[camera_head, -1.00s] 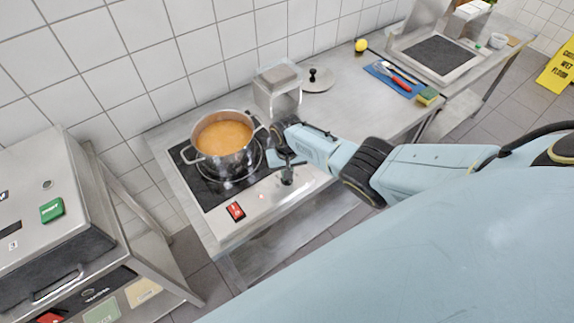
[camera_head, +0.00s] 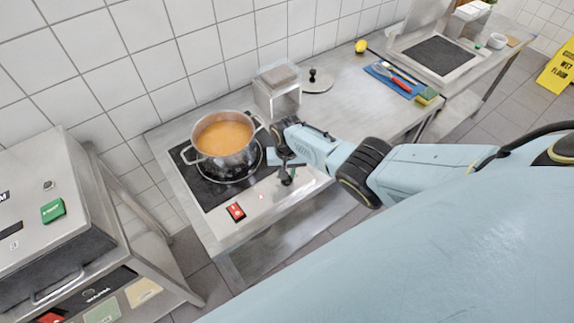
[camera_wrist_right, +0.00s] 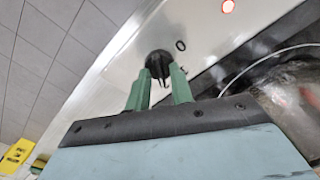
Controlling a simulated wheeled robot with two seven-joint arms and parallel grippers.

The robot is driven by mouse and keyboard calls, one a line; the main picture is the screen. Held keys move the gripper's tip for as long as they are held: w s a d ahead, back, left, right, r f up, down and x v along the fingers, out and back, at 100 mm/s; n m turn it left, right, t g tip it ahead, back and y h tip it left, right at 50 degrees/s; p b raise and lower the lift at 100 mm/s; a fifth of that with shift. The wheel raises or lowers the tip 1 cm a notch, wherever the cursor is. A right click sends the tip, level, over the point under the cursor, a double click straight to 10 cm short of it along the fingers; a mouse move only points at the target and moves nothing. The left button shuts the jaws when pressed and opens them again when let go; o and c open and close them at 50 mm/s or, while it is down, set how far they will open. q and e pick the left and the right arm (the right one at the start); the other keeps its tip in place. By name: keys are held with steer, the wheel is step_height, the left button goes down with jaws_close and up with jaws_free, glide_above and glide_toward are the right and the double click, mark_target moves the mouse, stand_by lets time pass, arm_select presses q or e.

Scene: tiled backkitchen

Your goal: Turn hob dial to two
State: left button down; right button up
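The hob dial (camera_wrist_right: 158,62) is a black round knob with a raised grip on the hob's steel front panel. In the right wrist view my right gripper (camera_wrist_right: 161,76) has its two green fingers apart, one on each side of the dial. A light gap shows between them, and firm contact cannot be made out. In the head view my right gripper (camera_head: 286,176) is over the panel and hides most of the dial. The black glass hob (camera_head: 213,191) carries a steel pot (camera_head: 228,160) of orange soup. My left gripper is not in view.
A red switch (camera_head: 236,211) and a small red light (camera_wrist_right: 228,6) are on the panel. A steel container (camera_head: 277,95), a lid (camera_head: 318,80) and a blue mat with utensils (camera_head: 385,72) lie farther along the counter. A steel appliance (camera_head: 60,210) stands at left.

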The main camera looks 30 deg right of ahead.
steer(key=shift+o, duration=0.5)
steer(key=shift+r, duration=0.8)
step_height(320, 180, up, 12)
steer(key=shift+f, duration=0.15)
